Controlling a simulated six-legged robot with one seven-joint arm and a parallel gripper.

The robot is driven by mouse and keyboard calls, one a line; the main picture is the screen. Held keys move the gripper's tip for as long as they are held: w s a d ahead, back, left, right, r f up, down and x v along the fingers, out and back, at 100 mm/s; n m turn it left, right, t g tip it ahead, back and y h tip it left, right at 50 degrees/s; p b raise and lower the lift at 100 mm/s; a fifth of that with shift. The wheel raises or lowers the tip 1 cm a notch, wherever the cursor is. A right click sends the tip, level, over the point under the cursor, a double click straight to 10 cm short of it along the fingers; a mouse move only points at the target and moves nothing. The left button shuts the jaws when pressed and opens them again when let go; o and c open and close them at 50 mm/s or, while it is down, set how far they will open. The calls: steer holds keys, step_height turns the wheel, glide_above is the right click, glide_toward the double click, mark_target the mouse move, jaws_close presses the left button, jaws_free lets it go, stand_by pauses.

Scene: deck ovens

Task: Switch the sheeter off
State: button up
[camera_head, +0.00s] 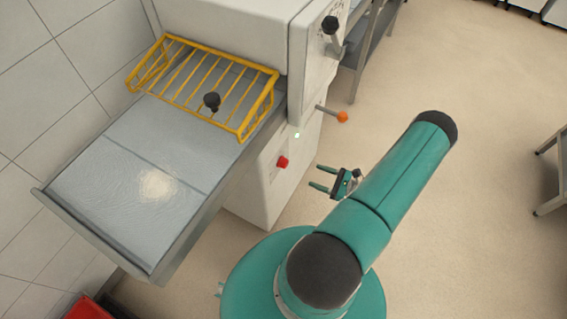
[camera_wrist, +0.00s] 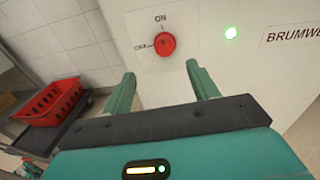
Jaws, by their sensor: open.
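The sheeter (camera_head: 306,75) is a white machine with a grey feed table and a yellow guard. Its red rotary knob (camera_head: 282,162) is on the side facing me. In the wrist view the red knob (camera_wrist: 165,45) is ahead of my fingers, with ON printed above and OFF to its left. I cannot clearly tell which label it points at. A green lamp (camera_wrist: 231,33) glows to the right of the knob. My gripper (camera_head: 316,177) is open and empty, to the right of the knob and apart from it. In the wrist view my gripper (camera_wrist: 161,76) has its fingers spread below the knob.
An orange-tipped lever (camera_head: 342,117) sticks out from the sheeter beyond the knob. The grey feed table (camera_head: 120,190) extends to the left. A red crate (camera_wrist: 52,103) sits on a dark low stand at the left. The floor on the right is open, with metal tables at its edges.

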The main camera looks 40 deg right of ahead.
mark_target(283, 163)
steer(key=w+a+f+m+t+h, duration=0.1)
steer(key=w+a, duration=0.3)
steer(key=w, duration=0.8)
steer(key=shift+a+f, duration=0.35)
steer(key=c, duration=1)
